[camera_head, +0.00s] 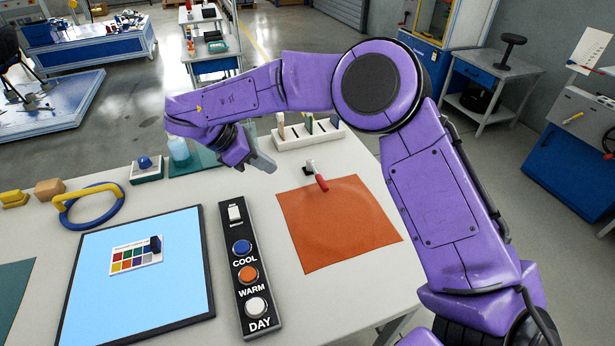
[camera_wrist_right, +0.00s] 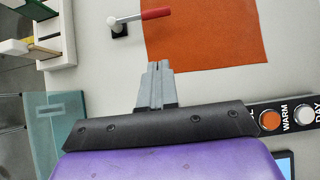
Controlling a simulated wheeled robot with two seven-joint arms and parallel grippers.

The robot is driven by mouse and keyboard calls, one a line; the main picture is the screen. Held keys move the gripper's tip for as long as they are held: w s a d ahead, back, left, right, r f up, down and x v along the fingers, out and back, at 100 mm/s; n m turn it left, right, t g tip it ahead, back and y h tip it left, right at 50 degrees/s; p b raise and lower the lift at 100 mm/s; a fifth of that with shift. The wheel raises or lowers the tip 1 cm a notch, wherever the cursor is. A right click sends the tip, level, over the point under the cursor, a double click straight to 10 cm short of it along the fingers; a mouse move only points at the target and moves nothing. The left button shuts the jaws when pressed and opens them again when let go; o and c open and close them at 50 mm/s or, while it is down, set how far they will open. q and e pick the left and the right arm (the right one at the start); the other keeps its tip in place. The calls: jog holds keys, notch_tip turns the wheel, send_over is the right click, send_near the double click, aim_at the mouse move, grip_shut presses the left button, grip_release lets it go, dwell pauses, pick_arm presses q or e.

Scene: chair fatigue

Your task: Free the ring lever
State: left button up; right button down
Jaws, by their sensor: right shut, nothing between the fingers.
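A small lever with a red handle (camera_head: 321,183) and a light metal end stands on a black base at the far edge of the orange mat (camera_head: 340,225). It also shows in the right wrist view (camera_wrist_right: 156,14), its black base (camera_wrist_right: 119,31) just off the mat's corner. A blue ring (camera_head: 98,220) lies on the table at left, with a yellow bar (camera_head: 88,193) across it. I cannot tell which is the ring lever. My right gripper (camera_head: 265,164) is shut and empty above the table, left of the red-handled lever; its closed fingers (camera_wrist_right: 156,70) show in the wrist view. My left gripper is out of view.
A black panel (camera_head: 263,325) with COOL, WARM and DAY buttons lies left of the mat. A blue board (camera_head: 185,270) holds a colour card (camera_head: 135,257).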

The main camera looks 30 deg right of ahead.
aim_at(318, 176)
jog(key=p+x, duration=0.2)
jog(key=x, duration=0.7)
jog(key=shift+d+f, duration=0.1)
jog(key=shift+d, duration=0.05)
jog(key=d, duration=0.1)
jog(key=d+p, duration=0.1)
jog(key=d+f+p, duration=0.1)
jog(key=shift+s+d, duration=0.2)
jog(key=shift+s, duration=0.15)
jog(key=shift+s+d+f, duration=0.1)
jog(key=shift+d+f, duration=0.1)
jog(key=shift+d, duration=0.15)
jog(key=shift+d, duration=0.1)
